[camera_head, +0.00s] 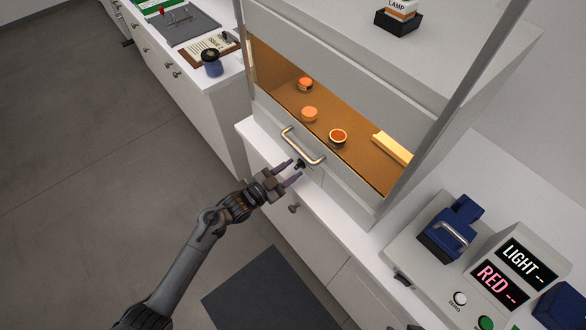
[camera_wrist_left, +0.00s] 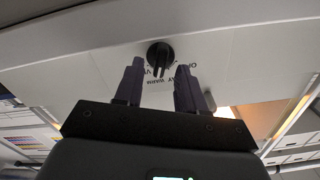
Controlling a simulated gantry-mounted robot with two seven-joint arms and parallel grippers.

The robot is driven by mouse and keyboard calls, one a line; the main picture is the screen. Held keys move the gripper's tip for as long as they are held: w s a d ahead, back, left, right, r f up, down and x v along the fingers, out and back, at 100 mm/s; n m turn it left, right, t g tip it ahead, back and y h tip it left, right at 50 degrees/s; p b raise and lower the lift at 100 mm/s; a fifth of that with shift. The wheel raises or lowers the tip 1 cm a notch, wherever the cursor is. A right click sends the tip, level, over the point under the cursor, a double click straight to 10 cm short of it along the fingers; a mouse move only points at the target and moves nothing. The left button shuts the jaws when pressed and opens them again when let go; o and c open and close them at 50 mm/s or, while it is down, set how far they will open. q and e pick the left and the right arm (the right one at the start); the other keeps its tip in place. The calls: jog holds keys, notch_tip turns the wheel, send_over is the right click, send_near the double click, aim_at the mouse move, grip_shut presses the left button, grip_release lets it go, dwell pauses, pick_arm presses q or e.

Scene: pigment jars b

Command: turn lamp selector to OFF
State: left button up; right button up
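The lamp selector is a small black knob (camera_wrist_left: 159,54) on the pale front panel, with partly readable lettering around it in the left wrist view. In the head view the selector (camera_head: 300,163) sits just below the booth's metal handle, at the tips of my left gripper. My left gripper (camera_head: 295,169) is open. In the wrist view its two dark fingers (camera_wrist_left: 157,80) stand on either side of the knob's line, with gaps on both sides and no visible contact. The knob's pointer setting cannot be read with certainty. My right gripper is not in view.
The booth interior (camera_head: 352,142) glows orange and holds several small jars. A curved metal handle (camera_head: 303,146) is close above my left gripper. A blue device (camera_head: 450,230) and a display box (camera_head: 510,270) stand at the right. Open floor lies to the left.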

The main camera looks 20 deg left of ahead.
pick_arm(q)
jog(key=shift+w+d, duration=0.35)
jog(key=shift+w, duration=0.2)
grip_shut()
